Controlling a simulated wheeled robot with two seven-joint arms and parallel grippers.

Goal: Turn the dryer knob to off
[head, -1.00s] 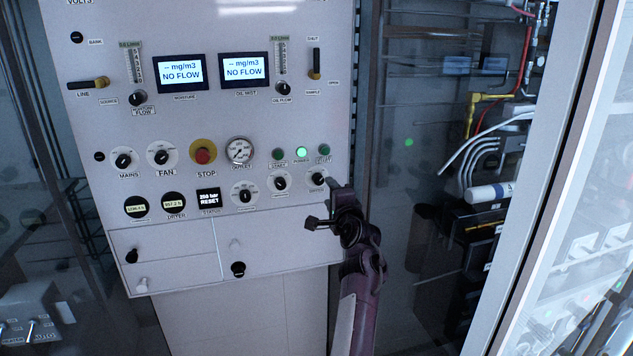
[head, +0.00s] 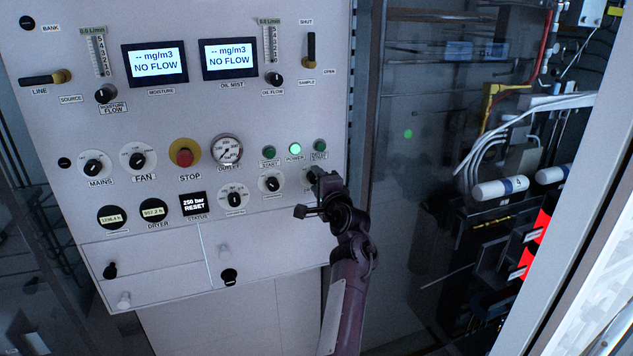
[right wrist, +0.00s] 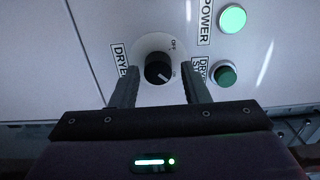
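The dryer knob (right wrist: 157,70) is a black round knob on a white disc in the right wrist view. Its white pointer line aims down-right, towards the ON mark; OFF is printed at the disc's upper right. A DRYER label stands beside it. My right gripper (right wrist: 160,70) is open, its two fingers apart on either side of the knob in that view. I cannot tell whether they touch it. In the head view my right gripper (head: 310,193) is at the panel's lower right and hides most of the knob. My left gripper is not in view.
The control panel (head: 190,120) carries other knobs, including the fan knob (head: 137,160), the red stop button (head: 184,157) and a gauge (head: 226,150). A lit green power light (right wrist: 232,18) and a green dryer start button (right wrist: 225,75) are close to the dryer knob.

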